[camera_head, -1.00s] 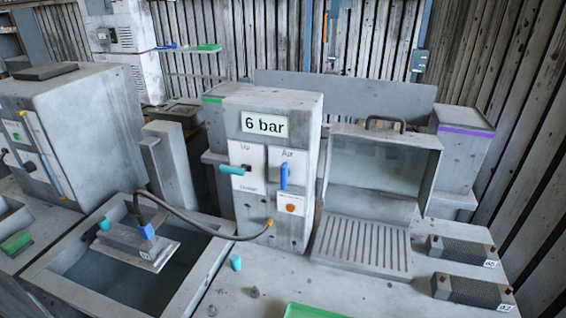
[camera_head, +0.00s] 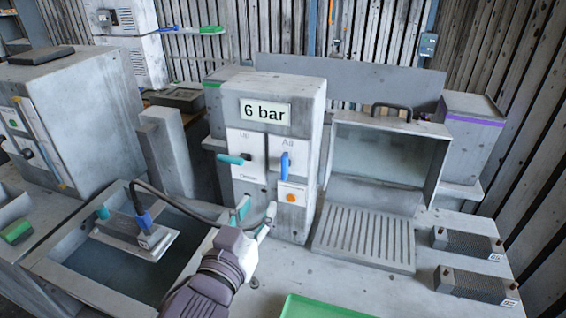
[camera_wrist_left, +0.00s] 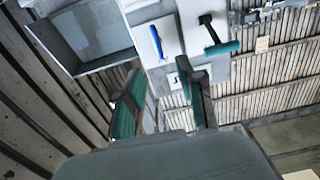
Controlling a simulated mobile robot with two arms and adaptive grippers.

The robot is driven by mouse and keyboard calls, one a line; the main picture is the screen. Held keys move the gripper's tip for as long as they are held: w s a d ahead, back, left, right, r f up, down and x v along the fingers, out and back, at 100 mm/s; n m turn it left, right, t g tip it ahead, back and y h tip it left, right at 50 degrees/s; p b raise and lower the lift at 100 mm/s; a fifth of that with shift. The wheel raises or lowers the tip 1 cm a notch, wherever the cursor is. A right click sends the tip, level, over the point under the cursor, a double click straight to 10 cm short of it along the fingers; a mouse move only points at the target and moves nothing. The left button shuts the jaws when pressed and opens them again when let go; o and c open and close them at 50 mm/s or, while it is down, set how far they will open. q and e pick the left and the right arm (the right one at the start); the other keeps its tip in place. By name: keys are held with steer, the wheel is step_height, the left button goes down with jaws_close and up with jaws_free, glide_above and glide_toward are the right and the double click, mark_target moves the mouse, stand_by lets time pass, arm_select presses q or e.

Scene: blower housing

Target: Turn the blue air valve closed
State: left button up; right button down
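The blue air valve (camera_head: 285,166) is a blue lever on the white "Air" plate of the grey cabinet, under the "6 bar" display (camera_head: 265,112). It points straight up and down. It also shows in the left wrist view (camera_wrist_left: 156,42). My left gripper (camera_head: 255,216) is in front of the cabinet, below the blue lever and apart from it. Its two fingers with teal pads are spread, with nothing between them; they also show in the left wrist view (camera_wrist_left: 165,98). My right gripper is in neither view.
A teal lever (camera_head: 234,159) sits left of the blue one, and an orange button (camera_head: 291,197) below it. A hose runs behind my left gripper from a part in the tank (camera_head: 60,262). A clear-fronted box (camera_head: 385,160) stands right, a green tray (camera_head: 318,307) in front.

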mark_target(283, 164)
arm_select(q)
steer(key=p+x, duration=0.1)
steer(key=x, duration=0.3)
steer(key=r+p+x, duration=0.1)
steer(key=x, duration=0.3)
steer(key=p+x, duration=0.1)
steer(key=x, duration=0.3)
steer(key=shift+d+r, duration=0.35)
steer(key=shift+p+x, duration=0.4)
steer(key=shift+x, duration=0.45)
steer(key=shift+f, duration=0.1)
jaws_close()
